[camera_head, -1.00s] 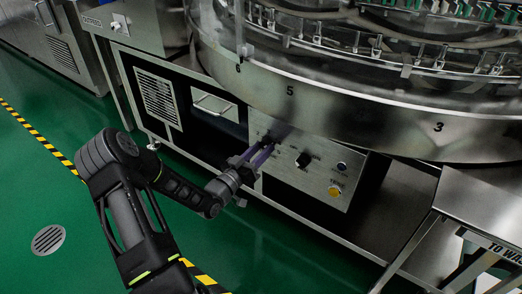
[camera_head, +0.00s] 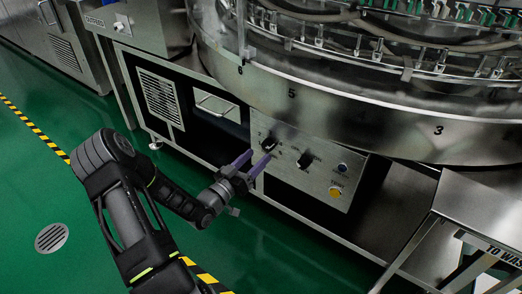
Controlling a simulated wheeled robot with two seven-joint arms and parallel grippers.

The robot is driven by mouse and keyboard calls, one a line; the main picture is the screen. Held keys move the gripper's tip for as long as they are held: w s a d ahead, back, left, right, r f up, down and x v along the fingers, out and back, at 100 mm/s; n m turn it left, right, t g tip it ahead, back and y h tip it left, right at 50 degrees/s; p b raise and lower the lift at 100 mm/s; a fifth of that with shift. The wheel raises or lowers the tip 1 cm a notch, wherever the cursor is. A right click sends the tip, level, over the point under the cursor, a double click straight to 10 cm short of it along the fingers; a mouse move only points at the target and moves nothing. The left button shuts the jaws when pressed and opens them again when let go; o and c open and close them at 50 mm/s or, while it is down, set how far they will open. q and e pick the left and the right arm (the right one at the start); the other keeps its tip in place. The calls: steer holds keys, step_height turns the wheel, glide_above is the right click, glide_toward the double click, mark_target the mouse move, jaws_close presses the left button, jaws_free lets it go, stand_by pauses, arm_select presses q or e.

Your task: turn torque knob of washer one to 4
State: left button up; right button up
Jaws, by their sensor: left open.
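The steel control panel (camera_head: 291,176) sits low on the front of the washer (camera_head: 350,115). It carries a black knob (camera_head: 269,144) at its upper left and a second black knob (camera_head: 304,160) to the right of that. Their scale marks are too small to read, and I cannot tell which one is the torque knob. My left gripper (camera_head: 257,160) is open, its two purple fingers pointing at the left knob. The fingertips are just short of that knob and appear apart from it, with nothing between them. My right gripper is not in view.
A small dark button (camera_head: 343,167) and a yellow button (camera_head: 335,192) sit at the panel's right. The washer's curved steel rim overhangs the panel. A steel table (camera_head: 480,205) stands at the right. Green floor (camera_head: 80,190) is free at the left.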

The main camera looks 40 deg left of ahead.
arm_select(q)
steer(key=s, duration=0.3)
steer(key=shift+s+f+p, duration=0.15)
steer(key=shift+s+p, duration=0.2)
steer(key=shift+s, duration=0.05)
steer(key=shift+f, duration=0.1)
